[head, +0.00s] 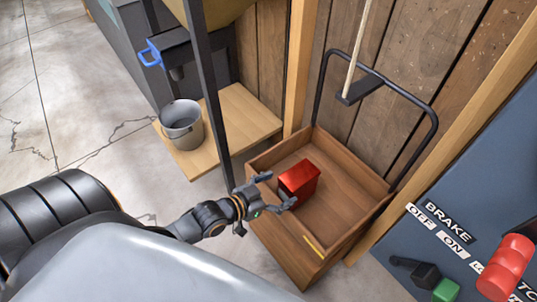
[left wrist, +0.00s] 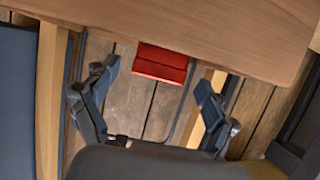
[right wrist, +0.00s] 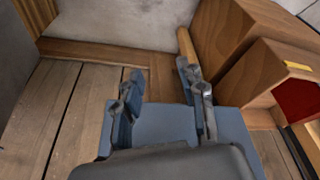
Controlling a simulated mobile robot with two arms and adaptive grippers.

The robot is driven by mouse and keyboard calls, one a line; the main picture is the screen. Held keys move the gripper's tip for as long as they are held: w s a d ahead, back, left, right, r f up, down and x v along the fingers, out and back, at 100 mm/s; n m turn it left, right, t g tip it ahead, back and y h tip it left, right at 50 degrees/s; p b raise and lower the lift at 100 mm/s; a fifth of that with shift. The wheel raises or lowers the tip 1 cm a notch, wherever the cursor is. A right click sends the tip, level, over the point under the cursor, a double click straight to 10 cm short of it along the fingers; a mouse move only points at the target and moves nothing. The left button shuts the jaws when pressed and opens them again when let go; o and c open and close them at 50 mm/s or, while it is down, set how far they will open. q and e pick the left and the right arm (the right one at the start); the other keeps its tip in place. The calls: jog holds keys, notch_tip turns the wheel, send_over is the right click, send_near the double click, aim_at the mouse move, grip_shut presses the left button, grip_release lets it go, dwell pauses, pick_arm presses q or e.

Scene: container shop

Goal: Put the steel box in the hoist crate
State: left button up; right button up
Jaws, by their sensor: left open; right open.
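The steel box, a red block (head: 299,181), sits inside the open wooden hoist crate (head: 262,221), near its left side. The crate has a black frame handle and hangs by a rope. My left gripper (head: 278,190) is open at the crate's left edge, just left of the box, with nothing between its fingers. In the left wrist view the red box (left wrist: 160,63) shows beyond the open fingers, against the wood. My right gripper (right wrist: 160,72) is open and empty in the right wrist view; it is not seen in the head view. The box's underside is hidden.
A grey bucket (head: 182,124) stands on a wooden platform (head: 237,108) at the left. A dark post rises between it and the crate. A blue control panel (head: 462,205) with a brake label, a red knob (head: 505,266) and a green button stands at the right.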

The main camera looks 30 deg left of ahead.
pick_arm(q)
jog(key=s+f+n+g+y, duration=0.2)
jog(key=s+g, duration=0.7)
jog(key=s, duration=0.5)
jog(key=shift+s+d+f+g+y+p, duration=0.35)
jog(key=shift+f+y, duration=0.35)
jog(key=shift+y, duration=0.5)
pick_arm(e)
jog(key=x, duration=0.4)
jog(key=shift+s+f, duration=0.25)
jog(key=shift+f, duration=0.1)
